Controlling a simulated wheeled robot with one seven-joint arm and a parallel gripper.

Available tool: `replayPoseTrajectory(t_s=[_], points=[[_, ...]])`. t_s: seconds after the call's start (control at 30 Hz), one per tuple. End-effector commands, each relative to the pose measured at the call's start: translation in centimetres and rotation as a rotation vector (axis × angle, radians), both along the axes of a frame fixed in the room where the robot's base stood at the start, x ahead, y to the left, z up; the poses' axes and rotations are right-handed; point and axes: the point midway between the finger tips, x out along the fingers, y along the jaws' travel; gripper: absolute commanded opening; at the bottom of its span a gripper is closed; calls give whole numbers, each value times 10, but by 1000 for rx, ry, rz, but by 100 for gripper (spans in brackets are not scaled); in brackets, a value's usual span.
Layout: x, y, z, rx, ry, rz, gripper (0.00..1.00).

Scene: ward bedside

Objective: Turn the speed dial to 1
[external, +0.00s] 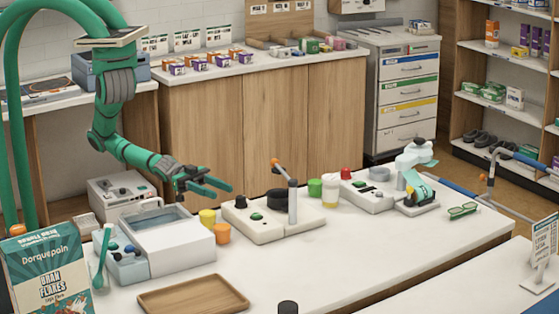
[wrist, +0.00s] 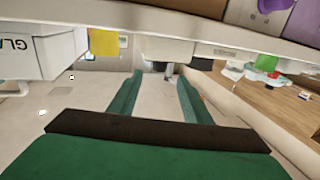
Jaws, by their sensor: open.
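My gripper (external: 207,187) is open and empty above the table, between the white-lidded bath (external: 185,246) and a cream device (external: 268,232). Its two green fingers stand apart in the wrist view (wrist: 162,88), with nothing between them. The cream device carries a black knob (external: 241,202), a green button (external: 257,216), a dark round top and a grey post with an orange-tipped lever (external: 281,166). A second device (external: 366,194) to its right has a red knob (external: 346,173). No dial markings are legible, so I cannot tell which knob is the speed dial. My gripper touches no knob.
A wooden tray (external: 190,303), cereal box (external: 48,272) and green glasses (external: 463,211) are also there. The front right tabletop is clear.

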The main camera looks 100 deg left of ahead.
Motion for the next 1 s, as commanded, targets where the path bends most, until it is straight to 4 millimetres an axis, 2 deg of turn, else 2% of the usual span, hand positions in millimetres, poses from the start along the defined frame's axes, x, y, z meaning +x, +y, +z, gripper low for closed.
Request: replayPoseTrajectory(t_s=[0.27, 0.6, 0.8, 1.0], points=[[24, -15, 1, -3, -3, -3, 44], [72, -43, 1, -2, -1, -3, 44], [88, -51, 0, 0, 0, -2, 44], [93, -53, 0, 0, 1, 0, 44]])
